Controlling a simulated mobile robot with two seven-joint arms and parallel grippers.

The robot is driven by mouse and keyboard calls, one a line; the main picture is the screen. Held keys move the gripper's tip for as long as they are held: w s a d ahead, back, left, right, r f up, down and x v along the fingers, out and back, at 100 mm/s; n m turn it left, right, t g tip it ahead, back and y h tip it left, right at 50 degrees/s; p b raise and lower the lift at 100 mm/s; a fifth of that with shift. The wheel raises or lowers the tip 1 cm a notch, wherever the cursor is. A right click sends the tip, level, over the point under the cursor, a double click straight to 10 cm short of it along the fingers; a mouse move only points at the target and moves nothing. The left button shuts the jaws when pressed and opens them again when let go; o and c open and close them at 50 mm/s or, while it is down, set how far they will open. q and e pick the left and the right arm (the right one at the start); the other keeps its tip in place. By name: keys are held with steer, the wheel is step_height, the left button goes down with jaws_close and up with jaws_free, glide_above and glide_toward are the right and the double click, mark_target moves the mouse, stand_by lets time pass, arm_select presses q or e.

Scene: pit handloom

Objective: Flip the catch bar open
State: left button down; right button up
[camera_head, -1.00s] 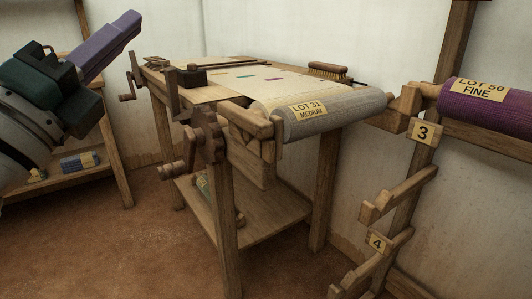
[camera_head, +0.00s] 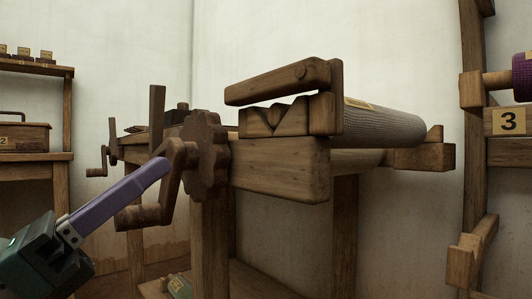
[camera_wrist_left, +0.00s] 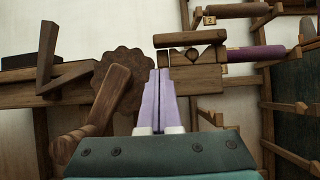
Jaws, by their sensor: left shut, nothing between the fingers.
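The catch bar (camera_head: 278,81) looks to be the wooden bar lying across above the notched bearing block (camera_head: 272,120) at the loom's near corner. It slopes slightly, with a peg at its right end and a narrow gap beneath. The bar (camera_wrist_left: 189,39) also shows in the left wrist view, above the notch and beyond my fingertips. My left gripper (camera_head: 163,166) has its purple fingers together and empty. In the head view its tips are beside the crank and toothed wheel, left of and below the bar, apart from it. My right gripper is out of view.
The toothed wooden wheel (camera_head: 207,153) and its crank (camera_head: 150,214) stand close to my left fingers. A grey cloth roll (camera_head: 388,124) extends behind the bearing block. A rack with a purple roll (camera_head: 522,77) stands at right. Shelves with a wooden box (camera_head: 22,136) are at left.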

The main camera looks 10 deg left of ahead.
mark_target(217, 125)
arm_select(q)
steer(key=shift+s+d, duration=0.1)
steer(key=shift+s, duration=0.05)
steer(key=shift+r, duration=0.1)
steer(key=x, duration=1)
stand_by(0.3)
